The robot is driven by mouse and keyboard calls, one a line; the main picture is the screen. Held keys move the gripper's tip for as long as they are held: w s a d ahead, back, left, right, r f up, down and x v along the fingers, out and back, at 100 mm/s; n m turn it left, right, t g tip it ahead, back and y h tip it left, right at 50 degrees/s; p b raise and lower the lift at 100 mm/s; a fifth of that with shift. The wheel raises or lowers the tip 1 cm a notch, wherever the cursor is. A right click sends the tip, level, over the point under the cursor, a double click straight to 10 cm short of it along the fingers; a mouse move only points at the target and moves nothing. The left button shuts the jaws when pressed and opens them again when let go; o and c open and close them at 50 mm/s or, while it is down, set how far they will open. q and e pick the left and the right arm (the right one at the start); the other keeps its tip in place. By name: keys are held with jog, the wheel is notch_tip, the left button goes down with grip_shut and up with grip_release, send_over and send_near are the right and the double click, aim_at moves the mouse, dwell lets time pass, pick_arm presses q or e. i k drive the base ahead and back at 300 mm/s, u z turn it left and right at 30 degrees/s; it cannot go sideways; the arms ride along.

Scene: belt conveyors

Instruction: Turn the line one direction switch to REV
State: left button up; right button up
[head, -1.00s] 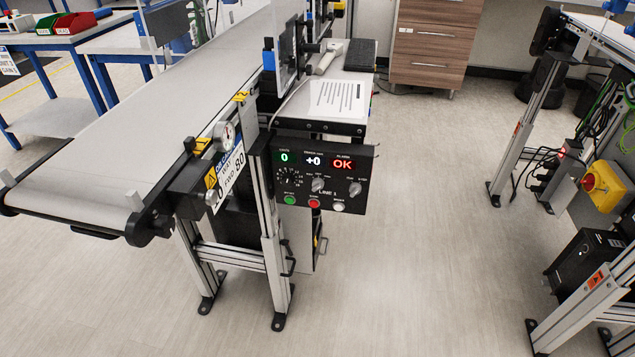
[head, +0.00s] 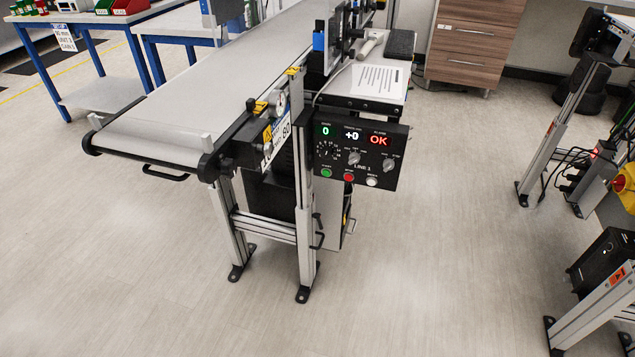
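The black line 1 control panel (head: 358,152) is fixed at the near right corner of the belt conveyor's frame. Its displays read 0, +0 and a red OK. It carries a dial at left, a middle selector knob (head: 354,158) and a right selector knob (head: 389,165). Below are a green, a red and a white button. The labels by the knobs are too small to read, so I cannot tell which knob is the direction switch or where it points. Neither of my grippers shows in the head view.
The belt conveyor (head: 190,100) runs from near left to the back. A second metal frame (head: 590,320) stands at right with a black box (head: 600,262) by it. A wooden drawer cabinet (head: 470,45) stands behind. The floor in front of the panel is clear.

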aim_at(355, 157)
jog(key=u, duration=0.25)
jog(key=k, duration=0.8)
jog(key=u, duration=1.35)
jog(key=i, duration=1.05)
jog(key=z, duration=0.75)
jog(key=i, duration=0.9)
jog(key=z, duration=0.8)
